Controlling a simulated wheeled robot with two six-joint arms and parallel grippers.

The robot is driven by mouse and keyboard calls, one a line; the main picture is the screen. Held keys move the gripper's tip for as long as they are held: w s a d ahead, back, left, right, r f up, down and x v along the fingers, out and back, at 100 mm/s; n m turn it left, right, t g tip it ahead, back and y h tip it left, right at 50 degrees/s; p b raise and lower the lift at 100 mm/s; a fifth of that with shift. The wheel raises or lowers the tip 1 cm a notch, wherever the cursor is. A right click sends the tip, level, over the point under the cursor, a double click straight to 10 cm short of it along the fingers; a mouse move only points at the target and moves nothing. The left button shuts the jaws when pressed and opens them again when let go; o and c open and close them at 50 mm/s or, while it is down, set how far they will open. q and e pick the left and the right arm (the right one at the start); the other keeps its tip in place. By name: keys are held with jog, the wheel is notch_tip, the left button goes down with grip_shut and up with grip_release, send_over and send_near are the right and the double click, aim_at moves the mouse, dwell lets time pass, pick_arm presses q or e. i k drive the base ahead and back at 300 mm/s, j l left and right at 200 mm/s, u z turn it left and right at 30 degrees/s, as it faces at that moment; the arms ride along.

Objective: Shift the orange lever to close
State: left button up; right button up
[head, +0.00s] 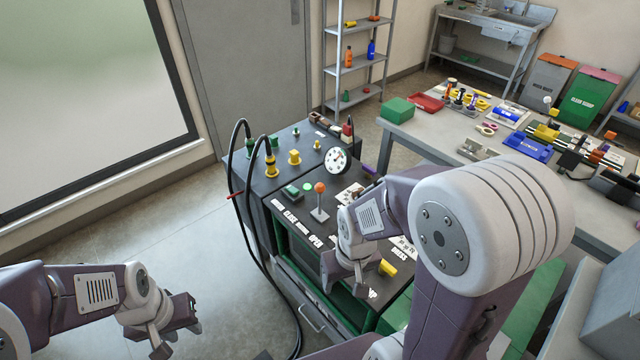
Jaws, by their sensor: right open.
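The orange lever (319,188) has an orange ball knob on a grey stem and stands roughly upright on the dark cart's top panel. CLOSE (291,220) and OPEN (315,241) labels lie along the panel's near edge, CLOSE further left. My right gripper (346,284) is open and empty over the cart's near part, below and right of the lever and apart from it. My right arm hides part of the panel. My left gripper (178,338) is at the lower left, away from the cart, with its fingertips apart and nothing seen between them.
A round gauge (337,160) stands behind the lever, with a green block (290,193) to its left. Yellow fittings (294,157) stand further back. Black hoses (246,190) loop down the cart's left side. A yellow piece (387,268) lies right of my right gripper.

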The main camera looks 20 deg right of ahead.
aim_at(319, 187)
jog(key=i+j+z, duration=0.6)
jog(key=i+j, duration=0.25)
jog(key=j, duration=0.1)
